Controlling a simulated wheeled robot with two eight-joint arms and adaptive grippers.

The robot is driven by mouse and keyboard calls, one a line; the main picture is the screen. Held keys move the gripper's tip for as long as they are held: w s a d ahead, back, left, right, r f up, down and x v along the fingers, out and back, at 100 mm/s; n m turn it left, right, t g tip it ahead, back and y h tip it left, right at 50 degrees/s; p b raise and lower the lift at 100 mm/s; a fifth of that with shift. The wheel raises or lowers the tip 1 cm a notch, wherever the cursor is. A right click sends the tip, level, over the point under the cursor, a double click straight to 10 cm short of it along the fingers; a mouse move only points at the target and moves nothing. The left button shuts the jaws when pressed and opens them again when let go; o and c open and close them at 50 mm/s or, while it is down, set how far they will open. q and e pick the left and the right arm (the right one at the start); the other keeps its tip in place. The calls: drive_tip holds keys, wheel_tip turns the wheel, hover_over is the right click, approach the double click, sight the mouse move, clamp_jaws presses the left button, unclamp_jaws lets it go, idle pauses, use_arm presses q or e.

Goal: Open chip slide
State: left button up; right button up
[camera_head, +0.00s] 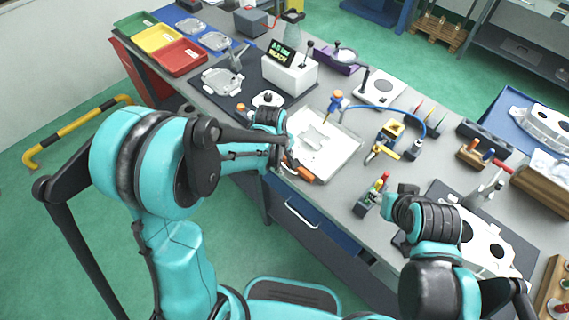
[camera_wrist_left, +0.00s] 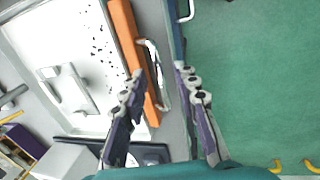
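The chip slide appears to be the orange bar (camera_head: 301,171) along the front edge of a white tray (camera_head: 340,161). In the left wrist view the orange bar (camera_wrist_left: 127,35) carries a pale handle (camera_wrist_left: 153,62) on its outer side. Dark chips lie on the tray (camera_wrist_left: 30,30) beside it. My left gripper (camera_wrist_left: 160,80) is open, its fingers apart, one over the bar and one on the outer side of the handle. I cannot tell whether either finger touches. My right gripper (camera_head: 388,199) is by the tool holder; its fingers are not clear.
A tool holder (camera_head: 366,207) with coloured handles stands near the bench's front edge. A blue hose (camera_head: 400,112) and yellow tool (camera_head: 387,138) lie to the tray's right. A drawer handle (camera_head: 301,214) sticks out below the bench edge. A white display box (camera_head: 290,75) stands behind.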

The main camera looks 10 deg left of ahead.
use_arm(q)
clamp_jaws()
drive_tip(key=shift+s+a, duration=0.1)
drive_tip(key=s+a, duration=0.3)
drive_tip(key=s, duration=0.2)
drive_tip(key=shift+s+a, duration=0.2)
drive_tip(key=shift+a, duration=0.1)
unclamp_jaws()
